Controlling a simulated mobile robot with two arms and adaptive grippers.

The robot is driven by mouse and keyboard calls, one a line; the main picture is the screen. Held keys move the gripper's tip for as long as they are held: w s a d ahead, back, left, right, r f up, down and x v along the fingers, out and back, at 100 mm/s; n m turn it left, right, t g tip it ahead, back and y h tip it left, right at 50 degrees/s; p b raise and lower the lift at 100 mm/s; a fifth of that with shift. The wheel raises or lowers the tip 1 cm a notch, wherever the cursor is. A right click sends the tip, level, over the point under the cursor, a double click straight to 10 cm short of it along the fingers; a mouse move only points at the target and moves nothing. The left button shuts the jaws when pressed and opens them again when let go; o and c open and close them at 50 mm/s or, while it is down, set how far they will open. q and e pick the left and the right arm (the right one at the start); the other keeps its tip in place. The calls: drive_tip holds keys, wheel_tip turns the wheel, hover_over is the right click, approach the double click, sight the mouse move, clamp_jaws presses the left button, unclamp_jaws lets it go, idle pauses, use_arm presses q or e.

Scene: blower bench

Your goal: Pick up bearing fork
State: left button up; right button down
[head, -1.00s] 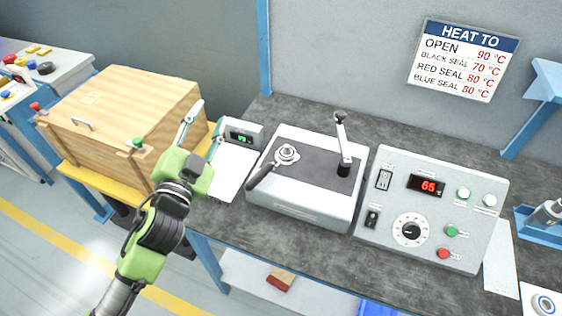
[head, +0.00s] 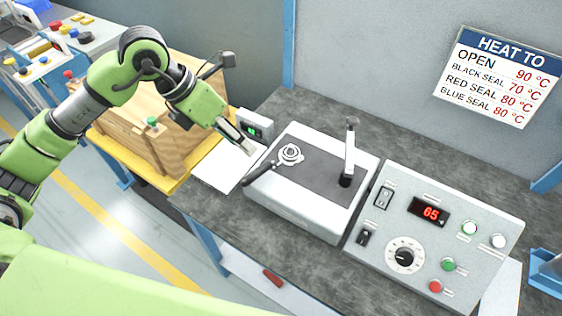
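The bearing fork, as far as I can tell, is the tool with a black handle (head: 259,174) lying on the dark top of the white bench device (head: 310,222). Its handle sticks out over the device's left edge, and its head meets a metal ring (head: 291,154). My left gripper (head: 247,146) is just up and left of the handle, pointing down to the right. It looks apart from the fork, with nothing visible in it. Its fingers are seen nearly edge-on, so their gap is unclear. My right gripper is not in view.
A small box with a green display (head: 255,129) and a white sheet (head: 222,166) are close to the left gripper. A lever (head: 349,150) stands upright on the device. A control panel (head: 466,213) reading 65 is at right. A wooden crate (head: 130,130) is at left.

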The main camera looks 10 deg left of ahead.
use_arm(q)
drive_tip(key=p, duration=0.2)
hover_over(263, 165)
drive_tip(key=s+a, duration=0.2)
wheel_tip(263, 165, down, 8)
drive_tip(key=shift+r, duration=0.2)
drive_tip(key=p+x, duration=0.1)
drive_tip(key=x, duration=0.2)
drive_tip(key=p+x, duration=0.1)
drive_tip(key=shift+w+f+p, duration=0.3)
drive_tip(key=shift+w+f, duration=0.05)
drive_tip(key=shift+w, duration=0.05)
drive_tip(key=shift+w+d+f, duration=0.1)
drive_tip(key=shift+d+f, duration=0.05)
drive_tip(key=shift+f, duration=0.15)
clamp_jaws()
drive_tip(key=shift+r, duration=0.1)
